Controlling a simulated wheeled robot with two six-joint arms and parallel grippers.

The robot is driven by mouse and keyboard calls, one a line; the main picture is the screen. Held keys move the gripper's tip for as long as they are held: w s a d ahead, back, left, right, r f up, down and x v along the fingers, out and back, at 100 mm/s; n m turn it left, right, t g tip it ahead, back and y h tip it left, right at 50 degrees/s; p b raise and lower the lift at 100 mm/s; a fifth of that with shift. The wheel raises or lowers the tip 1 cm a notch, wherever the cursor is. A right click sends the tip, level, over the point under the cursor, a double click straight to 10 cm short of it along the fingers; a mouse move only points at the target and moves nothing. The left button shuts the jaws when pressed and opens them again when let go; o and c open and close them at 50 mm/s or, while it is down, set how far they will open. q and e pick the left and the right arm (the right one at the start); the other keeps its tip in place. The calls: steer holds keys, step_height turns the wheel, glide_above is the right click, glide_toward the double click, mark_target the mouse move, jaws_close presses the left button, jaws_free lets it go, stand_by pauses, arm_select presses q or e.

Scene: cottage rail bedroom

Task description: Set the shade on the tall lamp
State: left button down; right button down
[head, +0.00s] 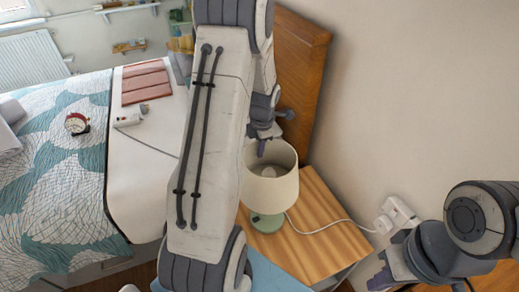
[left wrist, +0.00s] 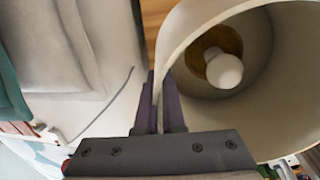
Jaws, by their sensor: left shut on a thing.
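The cream lampshade (head: 272,192) surrounds the bulb above the green lamp base (head: 267,222) on the wooden nightstand. It stands about upright, its open top facing me. My left gripper (head: 262,146) is at the shade's far-left rim. In the left wrist view the fingers (left wrist: 160,100) are shut on the shade wall (left wrist: 184,32), one on each side. The white bulb (left wrist: 224,71) shows inside the shade, apart from its wall. I cannot tell whether the shade rests on the lamp. My right gripper (head: 382,281) is low at the right, mostly hidden by its own arm.
The nightstand (head: 325,225) has bare wood right of the lamp. A white cord runs across it to a wall socket (head: 398,213). A wooden headboard (head: 305,60) stands behind.

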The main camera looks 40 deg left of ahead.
arm_select(q)
steer(key=shift+f+b, duration=0.2)
steer(key=shift+b, duration=0.15)
stand_by(0.3)
steer(key=c, duration=0.9)
jaws_free()
steer(key=shift+c, duration=0.2)
steer(key=shift+r, duration=0.1)
step_height(320, 180, up, 10)
steer(key=d, duration=0.1)
steer(key=shift+s+d+r+b, duration=0.15)
steer(key=shift+s+b, duration=0.15)
steer(key=shift+s, duration=0.05)
